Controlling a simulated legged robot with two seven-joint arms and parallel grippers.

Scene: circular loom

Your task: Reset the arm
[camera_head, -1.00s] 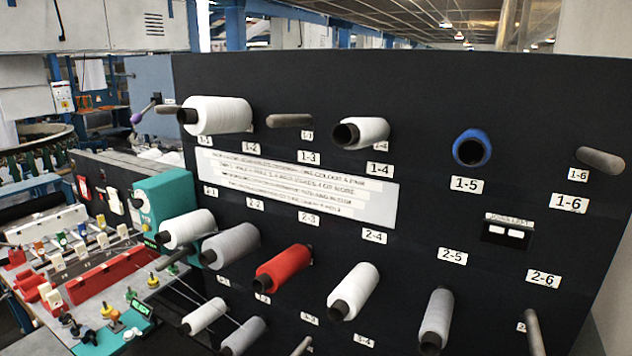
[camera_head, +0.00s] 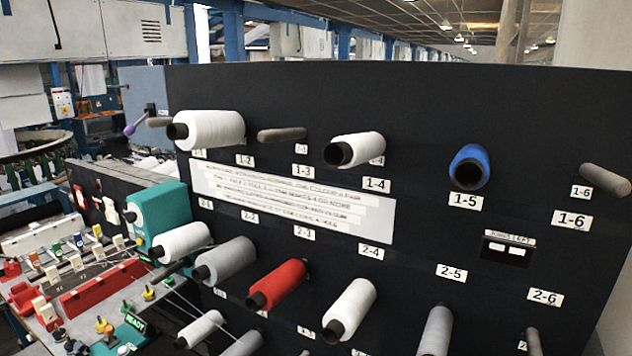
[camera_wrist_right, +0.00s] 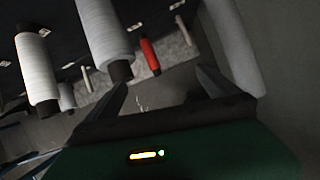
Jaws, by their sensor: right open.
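My right gripper (camera_wrist_right: 160,100) shows in the right wrist view, with its two dark fingers spread apart and nothing between them. White spools (camera_wrist_right: 104,40) and a red spool (camera_wrist_right: 150,57) are beyond the fingers there. Neither gripper shows in the head view. The head view shows the dark spool panel (camera_head: 420,220) with a white spool (camera_head: 210,130) at upper left, another white spool (camera_head: 358,149), a blue spool (camera_head: 469,166) and a red spool (camera_head: 279,284) on their pegs.
Bare pegs (camera_head: 282,135) stick out of the panel, one at far right (camera_head: 604,179). A teal box (camera_head: 157,212) and a bench with red blocks (camera_head: 105,286) stand at the left. A grey spool (camera_head: 226,260) and several white ones hang in the lower rows.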

